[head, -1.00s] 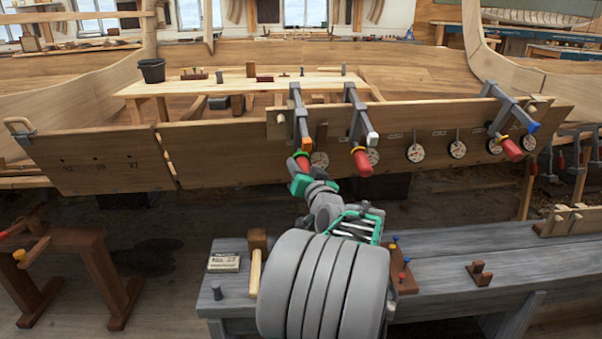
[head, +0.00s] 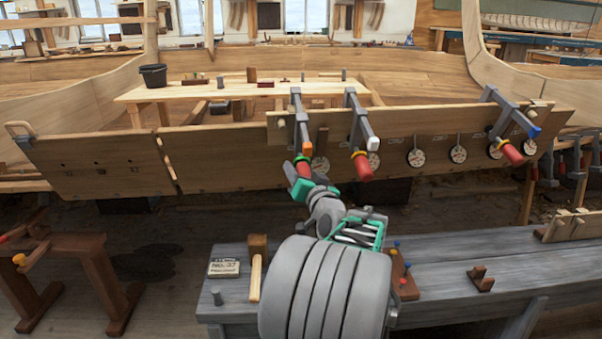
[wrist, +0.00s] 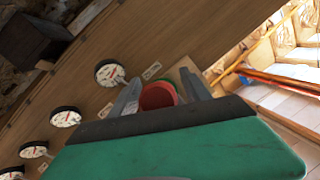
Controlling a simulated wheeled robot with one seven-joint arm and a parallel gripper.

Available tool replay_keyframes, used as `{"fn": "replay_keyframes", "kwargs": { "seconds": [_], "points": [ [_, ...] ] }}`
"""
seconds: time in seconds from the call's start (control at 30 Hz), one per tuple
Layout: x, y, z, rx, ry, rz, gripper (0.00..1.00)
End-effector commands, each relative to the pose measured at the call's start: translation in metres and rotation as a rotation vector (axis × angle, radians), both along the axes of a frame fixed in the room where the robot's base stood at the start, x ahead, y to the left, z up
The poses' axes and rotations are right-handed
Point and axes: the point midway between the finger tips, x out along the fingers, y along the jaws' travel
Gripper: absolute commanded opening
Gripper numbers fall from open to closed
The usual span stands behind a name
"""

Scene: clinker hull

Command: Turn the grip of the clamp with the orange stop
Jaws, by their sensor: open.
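The clamp with the orange stop (head: 305,134) hangs on the upper edge of the hull plank, left of a clamp with a white stop (head: 372,143). Its red grip (head: 304,166) points down towards me and is partly hidden by my gripper. In the wrist view the round red end of the grip (wrist: 157,97) shows between the two grey fingers of my gripper (wrist: 160,91), with a green rim behind it. The fingers are open, one on each side of the grip. I cannot tell whether either touches it.
A third clamp with a blue stop (head: 534,131) stands at the right. Several round dials (head: 415,158) line the plank. A grey bench (head: 440,270) with a mallet (head: 256,268) and a small sign (head: 224,267) lies below my arm.

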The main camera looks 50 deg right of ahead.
Motion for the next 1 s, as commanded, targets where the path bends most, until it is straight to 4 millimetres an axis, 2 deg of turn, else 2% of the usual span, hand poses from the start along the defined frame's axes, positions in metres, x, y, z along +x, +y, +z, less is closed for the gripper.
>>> {"fn": "replay_keyframes", "kwargs": {
  "seconds": [0.17,0.4,0.5,1.0],
  "points": [
    [-0.009,0.005,0.001,-0.001,0.000,-0.002,0.56],
    [-0.050,0.031,0.000,0.000,-0.001,-0.006,0.56],
    [-0.061,0.039,-0.001,-0.001,0.001,-0.003,0.56],
    [-0.065,0.043,-0.002,0.000,0.000,0.000,0.56]
  ]
}}
